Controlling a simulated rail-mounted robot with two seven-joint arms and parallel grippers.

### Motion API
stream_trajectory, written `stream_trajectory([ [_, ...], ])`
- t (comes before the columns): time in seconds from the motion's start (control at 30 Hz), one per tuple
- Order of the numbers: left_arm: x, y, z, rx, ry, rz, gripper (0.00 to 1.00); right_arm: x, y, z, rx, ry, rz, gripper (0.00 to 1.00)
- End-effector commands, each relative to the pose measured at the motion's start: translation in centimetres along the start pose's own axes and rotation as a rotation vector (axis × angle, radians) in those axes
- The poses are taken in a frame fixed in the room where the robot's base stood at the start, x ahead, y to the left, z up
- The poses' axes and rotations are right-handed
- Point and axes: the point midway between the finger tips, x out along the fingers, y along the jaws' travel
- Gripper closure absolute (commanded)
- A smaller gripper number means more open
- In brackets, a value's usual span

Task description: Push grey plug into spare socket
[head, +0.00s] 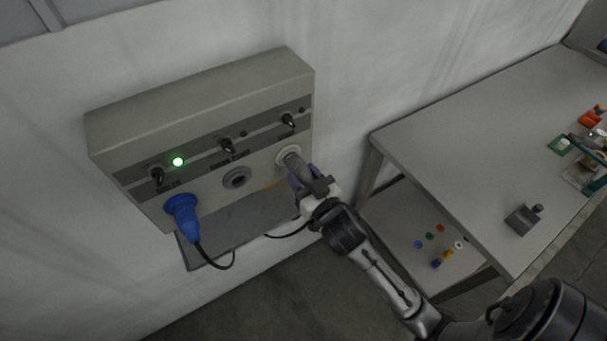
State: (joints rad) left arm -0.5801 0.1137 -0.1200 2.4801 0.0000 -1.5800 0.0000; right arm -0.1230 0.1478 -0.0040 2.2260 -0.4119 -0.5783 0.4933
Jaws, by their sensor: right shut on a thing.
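A grey box on the wall (200,100) carries a row of sockets. My right gripper (303,180) is shut on the grey plug (294,161), whose front end is at the light-ringed right socket (284,153). I cannot tell how deep the plug sits, as the gripper hides part of it. The middle socket (237,178) is dark and empty. A blue plug (184,216) sits in the left socket with its cable hanging down. My left gripper is not in view.
Black switches (227,145) sit above the sockets, and a green lamp (178,161) glows at the left. A grey table (460,130) stands to the right with small items at its far edge. Several coloured caps (441,229) lie on its lower shelf.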

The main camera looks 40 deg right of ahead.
Motion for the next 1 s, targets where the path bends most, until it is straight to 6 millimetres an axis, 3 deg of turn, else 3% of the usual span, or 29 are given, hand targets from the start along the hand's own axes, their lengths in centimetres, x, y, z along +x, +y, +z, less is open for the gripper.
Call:
stream_trajectory([
  [0.87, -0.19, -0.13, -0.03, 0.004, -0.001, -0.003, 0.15, 0.83, 0.0, 0.03, 0.001, 0.0, 0.0, 0.99],
  [0.9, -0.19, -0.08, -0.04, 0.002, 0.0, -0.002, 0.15, 0.87, 0.0, 0.04, 0.001, 0.0, 0.0, 0.55],
  [1.0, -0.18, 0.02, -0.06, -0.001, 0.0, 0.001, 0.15, 0.85, 0.0, 0.05, 0.001, 0.0, 0.0, 0.45],
])
